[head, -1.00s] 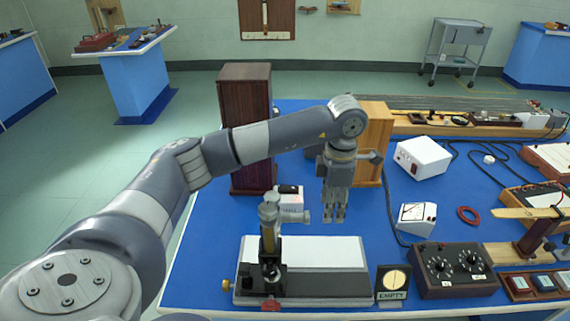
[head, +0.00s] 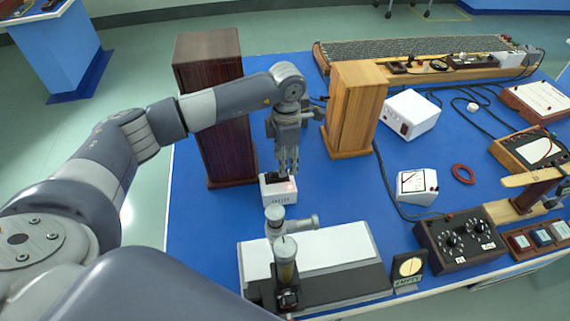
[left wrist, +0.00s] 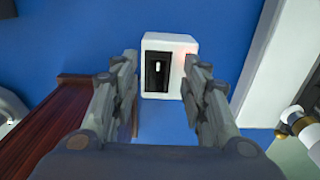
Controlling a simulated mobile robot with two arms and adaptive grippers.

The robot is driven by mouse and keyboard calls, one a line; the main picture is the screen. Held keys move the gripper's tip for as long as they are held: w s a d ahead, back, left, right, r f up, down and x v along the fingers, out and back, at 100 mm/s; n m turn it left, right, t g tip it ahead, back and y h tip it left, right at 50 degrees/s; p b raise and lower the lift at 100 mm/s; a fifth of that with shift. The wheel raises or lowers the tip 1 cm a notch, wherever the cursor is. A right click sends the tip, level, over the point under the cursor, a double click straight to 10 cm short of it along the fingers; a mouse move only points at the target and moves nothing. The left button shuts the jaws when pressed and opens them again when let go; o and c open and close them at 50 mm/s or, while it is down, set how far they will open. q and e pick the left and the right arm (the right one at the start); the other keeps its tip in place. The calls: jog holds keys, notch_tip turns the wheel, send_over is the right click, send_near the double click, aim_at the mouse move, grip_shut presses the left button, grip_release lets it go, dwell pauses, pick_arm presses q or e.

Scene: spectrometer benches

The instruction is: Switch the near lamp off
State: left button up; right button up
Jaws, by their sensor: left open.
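A small white switch box (head: 279,192) stands on the blue bench, in front of a tall dark red-brown wooden housing (head: 212,120). Its lettering is too small to read surely. The box also shows in the left wrist view (left wrist: 168,43), with a black switch (left wrist: 157,70) on its top and a red glow beside it. My left gripper (head: 287,170) points down just over the box, its fingers apart and empty. In the left wrist view the fingertips (left wrist: 160,66) stand either side of the switch. Contact cannot be told. No lamp bulb shows.
A light wooden housing (head: 354,110) stands to the right of my gripper. In front of the box is a brass-and-grey instrument (head: 284,260) on a black-and-white base. Meters, a white box (head: 409,114) and cables fill the right side. Bare blue bench lies right of the switch box.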

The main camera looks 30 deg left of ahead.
aim_at(277, 175)
pick_arm(q)
notch_tip(277, 175, down, 4)
jog(key=shift+a+f+p, duration=0.1)
jog(key=shift+f+p, duration=0.15)
jog(key=shift+p, duration=0.15)
jog(key=shift+c, duration=0.6)
grip_shut()
pick_arm(e)
jog(key=shift+w+a+r, duration=0.6)
jog(key=shift+w+a, duration=0.1)
jog(key=shift+a, duration=0.05)
